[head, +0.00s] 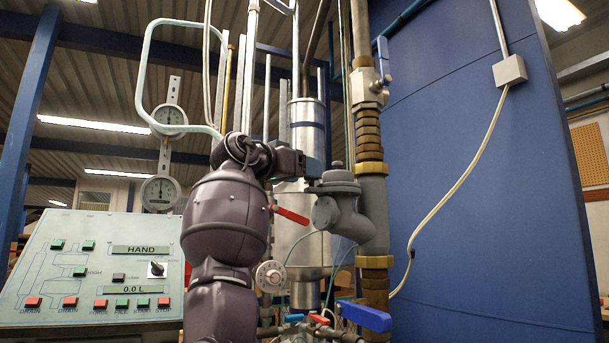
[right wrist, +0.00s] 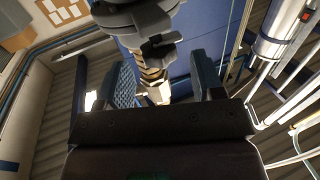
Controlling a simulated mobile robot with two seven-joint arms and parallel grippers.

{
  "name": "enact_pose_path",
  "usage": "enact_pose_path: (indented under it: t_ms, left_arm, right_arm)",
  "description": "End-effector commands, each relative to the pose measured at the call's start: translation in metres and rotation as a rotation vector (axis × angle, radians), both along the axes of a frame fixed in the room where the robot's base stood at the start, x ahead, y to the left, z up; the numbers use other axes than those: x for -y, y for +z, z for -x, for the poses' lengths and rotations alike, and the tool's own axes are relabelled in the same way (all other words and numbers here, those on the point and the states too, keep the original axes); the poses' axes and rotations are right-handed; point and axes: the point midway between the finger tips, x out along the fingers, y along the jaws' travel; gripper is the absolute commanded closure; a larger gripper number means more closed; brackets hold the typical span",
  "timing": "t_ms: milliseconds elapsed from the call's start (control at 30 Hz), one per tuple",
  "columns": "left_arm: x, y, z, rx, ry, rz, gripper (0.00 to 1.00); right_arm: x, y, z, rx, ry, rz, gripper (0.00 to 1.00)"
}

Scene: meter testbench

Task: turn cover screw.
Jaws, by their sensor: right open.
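The grey meter (head: 344,212) is mounted on the vertical pipe right of the centre in the head view. Its round cover (head: 338,182) is on top, close to my right gripper (head: 314,168). A cover screw cannot be made out clearly. In the right wrist view, dark grey round metal parts (right wrist: 135,18) show beyond the fingers at the top. My right gripper (right wrist: 162,80) is open there, with nothing held between its fingers. In the head view its fingertips are small and partly merge with the meter's cover. My left gripper is out of view.
A red-handled valve (head: 290,214) and a dial (head: 269,276) are near my right arm. A blue lever (head: 364,316) is below the meter. A control panel (head: 90,265) stands at the left. A blue wall panel (head: 480,170) stands at the right.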

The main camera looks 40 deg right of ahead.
Motion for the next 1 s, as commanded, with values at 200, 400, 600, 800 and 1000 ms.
enact_pose_path:
  t_ms: [200, 400, 600, 800, 1000]
  left_arm:
    - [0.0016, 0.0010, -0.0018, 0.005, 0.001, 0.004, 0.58]
    - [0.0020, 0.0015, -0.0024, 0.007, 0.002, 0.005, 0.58]
    - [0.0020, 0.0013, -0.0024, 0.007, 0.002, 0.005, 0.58]
    - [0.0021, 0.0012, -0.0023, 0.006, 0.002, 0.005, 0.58]
    - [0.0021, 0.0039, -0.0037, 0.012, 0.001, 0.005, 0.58]
  right_arm:
    - [0.0124, -0.0004, -0.0017, -0.001, 0.001, 0.000, 0.39]
    - [0.0134, 0.0001, -0.0014, 0.000, 0.001, 0.000, 0.39]
    - [0.0132, 0.0001, -0.0013, 0.000, 0.001, 0.000, 0.57]
    - [0.0131, -0.0001, -0.0014, 0.000, 0.001, 0.000, 0.88]
    - [0.0130, 0.0013, -0.0002, 0.001, 0.010, 0.000, 0.88]
